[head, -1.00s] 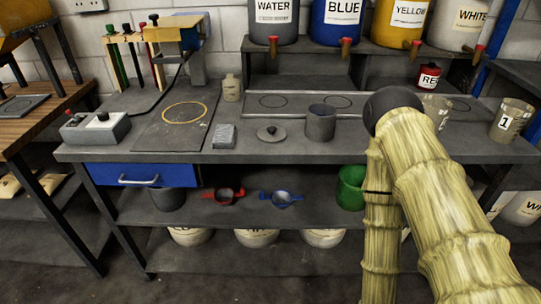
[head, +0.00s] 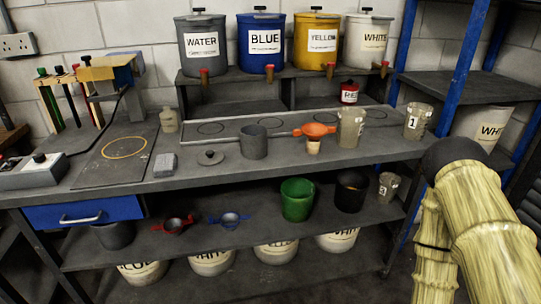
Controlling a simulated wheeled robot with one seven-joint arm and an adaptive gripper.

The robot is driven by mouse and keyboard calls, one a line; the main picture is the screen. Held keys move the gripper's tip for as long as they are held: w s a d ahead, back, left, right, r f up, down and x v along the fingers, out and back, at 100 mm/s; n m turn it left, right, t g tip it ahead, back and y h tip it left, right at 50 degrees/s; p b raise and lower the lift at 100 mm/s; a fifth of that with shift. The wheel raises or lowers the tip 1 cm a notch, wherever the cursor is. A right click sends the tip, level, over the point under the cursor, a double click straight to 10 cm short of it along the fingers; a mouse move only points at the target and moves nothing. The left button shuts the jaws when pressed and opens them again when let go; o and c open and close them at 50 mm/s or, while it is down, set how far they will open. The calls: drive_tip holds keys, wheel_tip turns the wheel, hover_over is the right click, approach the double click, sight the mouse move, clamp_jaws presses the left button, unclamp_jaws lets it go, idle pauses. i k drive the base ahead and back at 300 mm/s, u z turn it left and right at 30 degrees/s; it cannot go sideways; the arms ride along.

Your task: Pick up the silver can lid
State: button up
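The silver can lid (head: 210,157) is a small round grey disc with a dark knob on top. It lies flat on the grey workbench (head: 300,167), between a grey block and an open dark grey can (head: 254,142). Nothing covers it. My arm shows at the right edge in a pale yellow sleeve, well to the right of the lid. My gripper is out of the picture.
A small grey block (head: 164,165) lies left of the lid. An orange strainer (head: 314,130) and clear cups (head: 351,127) stand right of the can. Labelled buckets (head: 264,43) line the raised shelf behind. The bench front near the lid is clear.

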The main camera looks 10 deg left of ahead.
sight(209, 158)
drive_tip(key=z, duration=0.85)
drive_tip(key=i, duration=1)
drive_tip(key=u, duration=2.05)
